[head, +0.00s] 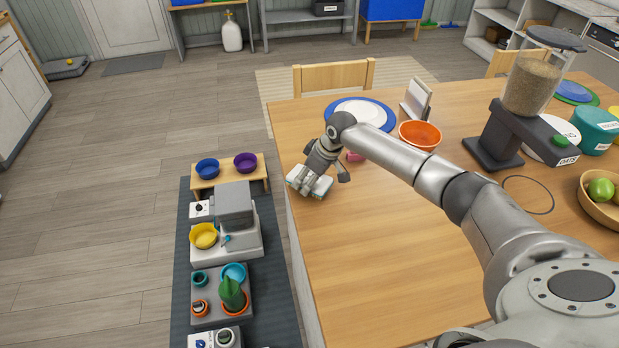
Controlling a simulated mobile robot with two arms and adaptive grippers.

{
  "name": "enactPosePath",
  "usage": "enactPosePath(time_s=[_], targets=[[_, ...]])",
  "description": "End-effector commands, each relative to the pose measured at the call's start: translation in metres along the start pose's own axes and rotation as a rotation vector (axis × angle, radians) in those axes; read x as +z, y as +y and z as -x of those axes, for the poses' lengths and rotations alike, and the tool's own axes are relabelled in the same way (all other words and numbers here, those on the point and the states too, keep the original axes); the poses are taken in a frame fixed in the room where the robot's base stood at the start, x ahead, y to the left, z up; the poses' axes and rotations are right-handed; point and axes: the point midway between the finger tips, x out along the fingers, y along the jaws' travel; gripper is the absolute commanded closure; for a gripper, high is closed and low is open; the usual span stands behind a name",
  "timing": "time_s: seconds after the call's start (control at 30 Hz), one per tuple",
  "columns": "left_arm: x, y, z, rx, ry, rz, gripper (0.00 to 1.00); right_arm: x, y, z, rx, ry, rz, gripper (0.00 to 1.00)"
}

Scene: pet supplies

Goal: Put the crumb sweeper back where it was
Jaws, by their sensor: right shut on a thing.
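My right gripper (314,176) is at the left part of the wooden table, near its left edge. It is shut on a pale whitish thing (320,189), which I take to be the crumb sweeper. The gripper covers much of it. It is low over the table top, and I cannot tell if it touches the wood. A small pink thing (355,156) lies just right of the gripper, partly hidden by my right arm. My left gripper is not in view.
The wooden table (350,270) is bare in its front left part. Behind the gripper are a blue-rimmed plate (360,108), an orange bowl (420,134) and a small stand (416,101). A grain dispenser (492,138) stands at right. Pet bowls and devices stand on a dark mat (277,275) left of the table.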

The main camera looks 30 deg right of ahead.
Motion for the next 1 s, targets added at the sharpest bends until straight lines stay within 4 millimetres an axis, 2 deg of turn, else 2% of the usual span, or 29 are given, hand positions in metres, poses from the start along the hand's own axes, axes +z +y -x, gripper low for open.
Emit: enactPosePath(time_s=[0.1, 0.47, 0.5, 0.63, 1.0], targets=[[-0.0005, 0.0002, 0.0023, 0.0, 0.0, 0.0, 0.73, 0.002, 0.0007, -0.0067, 0.002, 0.004, 0.0, 0.62], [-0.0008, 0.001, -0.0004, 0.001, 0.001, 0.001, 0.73, 0.0042, 0.0004, -0.0113, 0.001, 0.003, 0.0, 0.62], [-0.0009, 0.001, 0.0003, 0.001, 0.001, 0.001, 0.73, 0.004, 0.0005, -0.0106, 0.002, 0.003, 0.001, 0.36], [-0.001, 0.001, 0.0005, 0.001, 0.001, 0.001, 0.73, 0.0039, 0.0004, -0.0104, 0.002, 0.003, 0.001, 0.19], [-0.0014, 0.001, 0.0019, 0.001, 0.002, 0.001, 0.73, 0.0029, 0.0008, -0.0077, 0.002, 0.003, 0.001, 0.18]])
